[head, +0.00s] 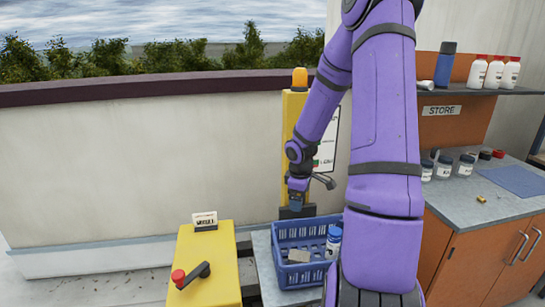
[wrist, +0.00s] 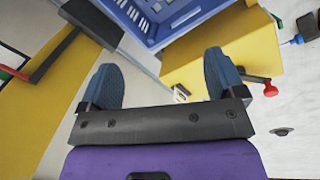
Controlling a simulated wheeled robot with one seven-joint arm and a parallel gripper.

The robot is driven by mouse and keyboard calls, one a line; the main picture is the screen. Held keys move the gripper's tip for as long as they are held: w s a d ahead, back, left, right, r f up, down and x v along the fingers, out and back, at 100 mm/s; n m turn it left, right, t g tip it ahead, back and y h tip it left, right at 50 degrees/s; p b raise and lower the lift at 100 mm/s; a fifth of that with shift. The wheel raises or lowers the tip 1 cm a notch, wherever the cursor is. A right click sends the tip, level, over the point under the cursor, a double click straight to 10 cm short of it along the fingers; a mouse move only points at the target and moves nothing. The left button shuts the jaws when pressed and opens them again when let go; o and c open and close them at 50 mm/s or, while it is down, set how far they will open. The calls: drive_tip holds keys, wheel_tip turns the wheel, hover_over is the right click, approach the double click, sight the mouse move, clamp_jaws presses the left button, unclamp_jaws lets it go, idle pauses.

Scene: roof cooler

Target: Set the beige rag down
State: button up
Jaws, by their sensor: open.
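A small flat grey-beige thing (head: 299,256), which looks like the beige rag, lies inside the blue crate (head: 283,232). A white bottle with a blue cap (head: 334,240) stands beside it in the crate. My gripper (head: 295,205) is above the back of the crate, apart from what lies in it. In the wrist view my gripper (wrist: 163,82) has its two blue fingers wide apart with nothing between them. The crate (wrist: 148,36) shows there at the top edge, cut off, so its contents are only partly seen.
A yellow box with a black lever and red knob (head: 190,276) stands left of the crate. A yellow post with an orange lamp (head: 300,78) rises behind it. At right, a counter (head: 490,205) holds jars and a blue mat (head: 515,180); bottles stand on the shelf (head: 480,90).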

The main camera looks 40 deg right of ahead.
drive_tip(key=s+a+r+m+t+h, duration=0.1)
drive_tip(key=a+r, duration=0.6)
drive_tip(key=r, duration=0.3)
drive_tip(key=s+a+r+m+h, duration=0.1)
drive_tip(key=s+a+r+m, duration=0.1)
drive_tip(key=a+r, duration=0.6)
drive_tip(key=s+a+r+m+t+y, duration=0.2)
drive_tip(key=s+a+r+t+y, duration=0.1)
drive_tip(key=s+a+r, duration=0.8)
drive_tip(key=s+a, duration=0.2)
drive_tip(key=s, duration=0.1)
drive_tip(key=shift+s+a, duration=0.2)
drive_tip(key=shift+s, duration=0.1)
